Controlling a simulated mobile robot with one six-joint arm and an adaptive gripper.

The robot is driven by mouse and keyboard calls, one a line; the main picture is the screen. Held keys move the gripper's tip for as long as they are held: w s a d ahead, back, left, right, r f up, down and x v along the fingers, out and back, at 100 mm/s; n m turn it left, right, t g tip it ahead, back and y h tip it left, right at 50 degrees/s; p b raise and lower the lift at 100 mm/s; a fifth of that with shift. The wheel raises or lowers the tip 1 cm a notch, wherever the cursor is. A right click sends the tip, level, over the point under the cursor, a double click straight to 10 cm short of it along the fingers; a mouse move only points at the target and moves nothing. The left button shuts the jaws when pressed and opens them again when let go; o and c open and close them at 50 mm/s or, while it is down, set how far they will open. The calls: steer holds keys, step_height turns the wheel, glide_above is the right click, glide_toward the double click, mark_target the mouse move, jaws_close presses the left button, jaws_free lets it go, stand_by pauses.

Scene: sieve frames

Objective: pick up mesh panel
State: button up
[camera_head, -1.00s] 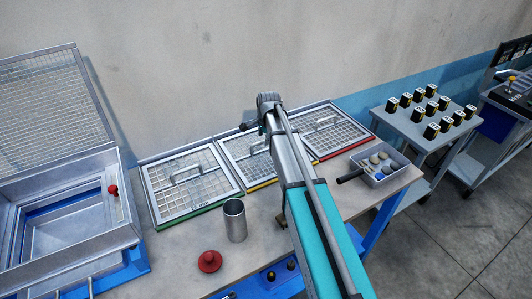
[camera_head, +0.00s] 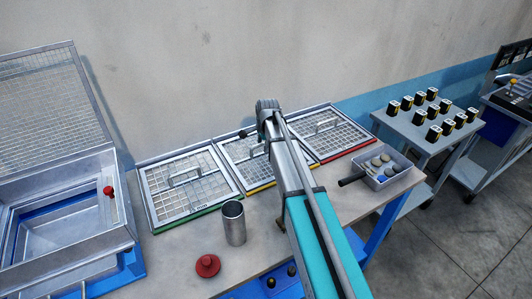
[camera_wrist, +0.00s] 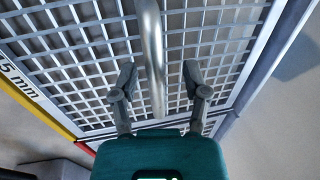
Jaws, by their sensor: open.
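Three framed mesh panels lie side by side on the bench: a green-edged one (camera_head: 190,182) at left, a yellow-edged one (camera_head: 232,150) in the middle and a red-edged one (camera_head: 345,138) at right. Each has a raised bar handle. My arm covers part of the middle panel. In the wrist view, the yellow-edged panel (camera_wrist: 85,60) fills most of the picture, with a partly cut-off "5 mm" label. My gripper (camera_wrist: 157,80) is open, one finger on each side of its metal handle (camera_wrist: 152,45). Whether the fingers touch the handle is unclear. In the head view the fingertips are mostly hidden.
A metal cylinder (camera_head: 234,224) and a red knob (camera_head: 207,265) stand near the bench front. A grey tray (camera_head: 384,172) with several round pieces is at right. An open metal box (camera_head: 60,210) stands at left. The wall is close behind the panels.

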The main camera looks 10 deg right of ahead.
steer(key=shift+f, duration=0.25)
stand_by(0.6)
jaws_close()
stand_by(0.3)
